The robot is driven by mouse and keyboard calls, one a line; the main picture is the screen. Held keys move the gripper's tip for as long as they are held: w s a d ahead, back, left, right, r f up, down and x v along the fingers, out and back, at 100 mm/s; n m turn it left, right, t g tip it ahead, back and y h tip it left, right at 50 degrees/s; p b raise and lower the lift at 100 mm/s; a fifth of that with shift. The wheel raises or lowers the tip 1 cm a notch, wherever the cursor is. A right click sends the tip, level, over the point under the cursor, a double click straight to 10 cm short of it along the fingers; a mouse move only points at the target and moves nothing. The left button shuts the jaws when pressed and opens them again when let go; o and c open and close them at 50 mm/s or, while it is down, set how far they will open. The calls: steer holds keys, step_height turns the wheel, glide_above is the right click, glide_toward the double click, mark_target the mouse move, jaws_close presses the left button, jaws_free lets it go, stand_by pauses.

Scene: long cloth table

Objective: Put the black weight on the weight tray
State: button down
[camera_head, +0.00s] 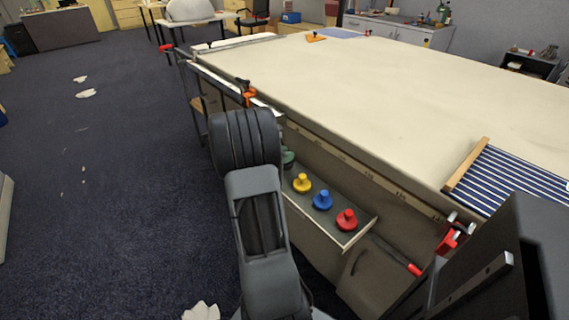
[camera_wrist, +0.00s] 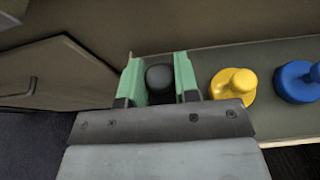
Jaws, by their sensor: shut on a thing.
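My gripper (camera_wrist: 159,66) has green fingers shut on the black weight (camera_wrist: 160,82), whose dark rounded knob shows between them in the wrist view. The lower part of the weight is hidden by the fingers and the gripper body. In the head view my gripper (camera_head: 288,158) is a small green patch at the far end of the weight tray (camera_head: 325,219), mostly behind my arm; the black weight cannot be made out there. The tray is a narrow grey shelf on the table's side. I cannot tell whether the weight touches it.
A yellow weight (camera_head: 302,183), a blue weight (camera_head: 323,200) and a red weight (camera_head: 347,220) stand in a row on the tray. The yellow one is close to my gripper's right side in the wrist view. The cloth table (camera_head: 400,110) rises behind. A red-handled clamp (camera_head: 455,235) sits at its corner.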

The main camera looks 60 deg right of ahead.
steer(key=shift+w+d+f, duration=0.15)
steer(key=shift+f, duration=0.05)
steer(key=shift+d+f+b, duration=0.1)
steer(key=shift+f+b, duration=0.55)
steer(key=shift+f, duration=1)
steer(key=shift+f, duration=0.15)
steer(key=c, duration=0.9)
jaws_free()
steer(key=shift+f, duration=0.1)
steer(key=shift+o, duration=0.2)
